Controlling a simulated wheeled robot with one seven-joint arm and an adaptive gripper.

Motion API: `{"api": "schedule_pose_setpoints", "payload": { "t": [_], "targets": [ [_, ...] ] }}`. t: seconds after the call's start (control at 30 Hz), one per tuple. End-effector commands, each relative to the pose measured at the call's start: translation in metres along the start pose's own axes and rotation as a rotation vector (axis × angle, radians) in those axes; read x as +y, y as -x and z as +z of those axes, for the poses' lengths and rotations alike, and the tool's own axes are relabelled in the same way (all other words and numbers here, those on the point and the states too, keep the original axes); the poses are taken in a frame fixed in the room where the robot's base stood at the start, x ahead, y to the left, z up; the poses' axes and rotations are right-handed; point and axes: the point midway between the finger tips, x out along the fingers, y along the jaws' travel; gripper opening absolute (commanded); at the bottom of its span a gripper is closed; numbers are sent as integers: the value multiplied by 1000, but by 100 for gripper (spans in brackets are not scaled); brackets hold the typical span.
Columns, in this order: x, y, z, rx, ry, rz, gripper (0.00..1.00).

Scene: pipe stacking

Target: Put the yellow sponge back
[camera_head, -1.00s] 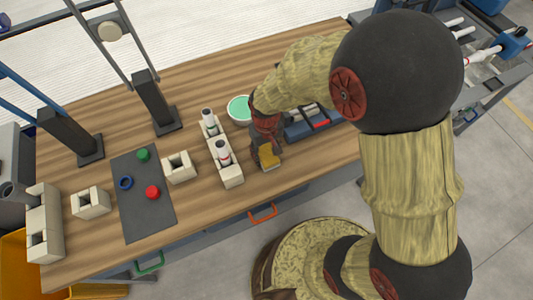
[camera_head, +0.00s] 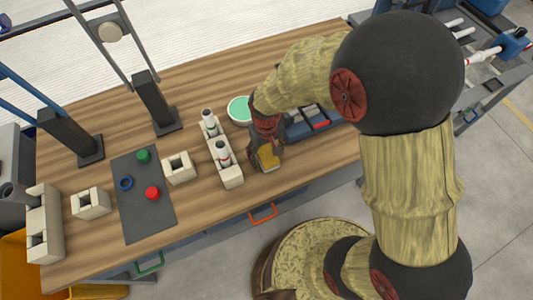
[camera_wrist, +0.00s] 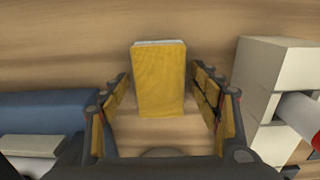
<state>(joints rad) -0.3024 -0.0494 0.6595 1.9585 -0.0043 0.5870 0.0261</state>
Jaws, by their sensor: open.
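The fingers are open, with a gap on each side of the sponge. In the head view the sponge (camera_head: 267,158) shows beside my gripper (camera_head: 264,150), partly covered by it. The sponge's proper place cannot be told from these frames.
A cream block holder with white pipes (camera_head: 226,165) stands close on the left. A blue tray (camera_head: 310,124) lies on the right, and a green-topped round dish (camera_head: 239,108) behind. The table's front edge is near.

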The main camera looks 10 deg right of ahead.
Motion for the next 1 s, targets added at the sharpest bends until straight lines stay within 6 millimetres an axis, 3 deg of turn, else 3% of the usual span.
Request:
{"api": "schedule_pose_setpoints", "payload": {
  "t": [0.5,0.7,0.93,1.0],
  "targets": [
    [0,96,0,3,0,0,63],
    [0,116,0,2,0,0,63],
    [2,125,0,8,-3,0,63],
    [6,137,2,29,-14,-1,63]
  ]
}}
